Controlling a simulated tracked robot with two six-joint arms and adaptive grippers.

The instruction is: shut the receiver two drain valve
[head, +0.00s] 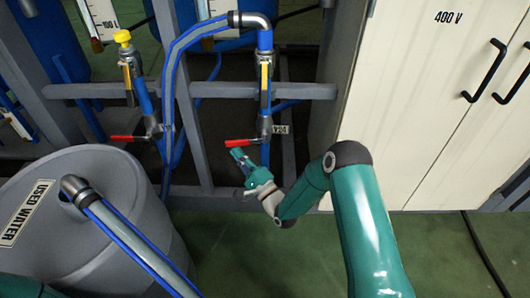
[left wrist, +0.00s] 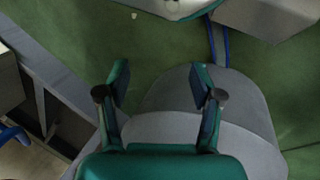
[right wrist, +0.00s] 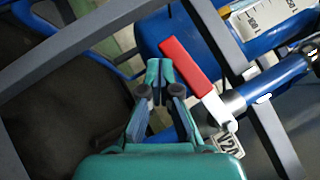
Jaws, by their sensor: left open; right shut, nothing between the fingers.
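The red lever of a valve (head: 240,142) sticks out to the left, across its upright pipe, beside a small label that seems to read V2A. The lever also shows in the right wrist view (right wrist: 186,66), with a white metal root at the pipe. My right gripper (head: 238,154) is shut and empty, just below the lever's outer part. In the right wrist view its closed fingertips (right wrist: 160,68) lie beside the lever's free end; I cannot tell whether they touch it. My left gripper (left wrist: 158,82) is open and empty, above the grey drum and green floor.
A second red lever (head: 128,138) sits on the pipe to the left. Yellow levers (head: 264,80) stand along the pipes above. A grey used water drum (head: 120,215) with a hose fills the lower left. A grey frame rail (head: 310,91) and cream cabinet (head: 420,110) border the valve.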

